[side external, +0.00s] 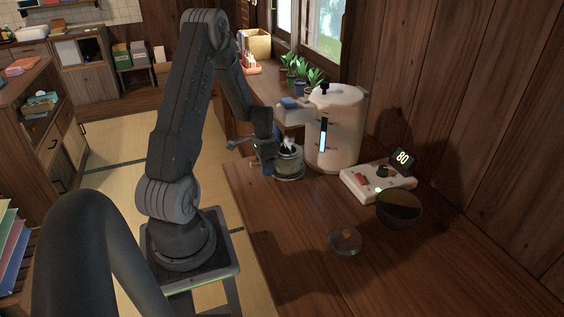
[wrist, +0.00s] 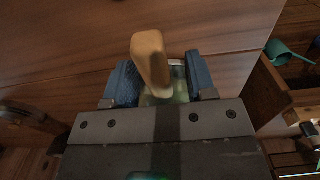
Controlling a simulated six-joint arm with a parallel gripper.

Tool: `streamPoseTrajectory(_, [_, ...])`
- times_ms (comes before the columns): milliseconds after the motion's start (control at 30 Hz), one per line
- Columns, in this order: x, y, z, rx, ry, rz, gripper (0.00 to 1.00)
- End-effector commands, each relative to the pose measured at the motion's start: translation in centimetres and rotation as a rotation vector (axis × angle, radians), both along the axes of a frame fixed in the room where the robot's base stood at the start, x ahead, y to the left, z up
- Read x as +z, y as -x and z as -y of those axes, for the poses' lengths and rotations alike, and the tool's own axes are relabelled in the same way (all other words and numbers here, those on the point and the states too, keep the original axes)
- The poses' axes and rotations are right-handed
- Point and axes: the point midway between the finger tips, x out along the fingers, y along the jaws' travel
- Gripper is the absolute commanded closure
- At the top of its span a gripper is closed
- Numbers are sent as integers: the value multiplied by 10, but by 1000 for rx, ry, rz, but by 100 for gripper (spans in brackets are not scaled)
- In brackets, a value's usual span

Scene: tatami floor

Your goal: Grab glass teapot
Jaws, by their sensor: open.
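The glass teapot (side external: 289,163) stands on the wooden counter beside the white water dispenser, greenish inside. My gripper (side external: 265,150) is at its left side in the side view, low over the counter edge. In the wrist view my gripper's blue fingers (wrist: 162,82) are apart, with the teapot's wooden handle (wrist: 151,58) showing between them. Part of the greenish glass body (wrist: 180,84) shows behind the handle. Most of the teapot is hidden by my gripper in the wrist view. I cannot tell whether a finger touches it.
The white dispenser (side external: 347,135) stands close behind the teapot. A white device (side external: 365,185) with a display reading 80 (side external: 402,159), a dark bowl (side external: 400,210) and a small glass piece (side external: 345,241) are to the right. The counter front (side external: 285,235) is clear. Potted plants (side external: 300,75) stand behind.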

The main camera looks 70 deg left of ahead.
Motion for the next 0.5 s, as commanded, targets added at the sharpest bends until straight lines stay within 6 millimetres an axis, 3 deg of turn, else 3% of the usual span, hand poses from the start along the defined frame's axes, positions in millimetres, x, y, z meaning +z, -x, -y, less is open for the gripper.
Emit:
streamPoseTrajectory(67, [0, 0, 0, 0, 0, 0, 51])
streamPoseTrajectory(500, [1, 0, 0, 0, 0, 0, 93])
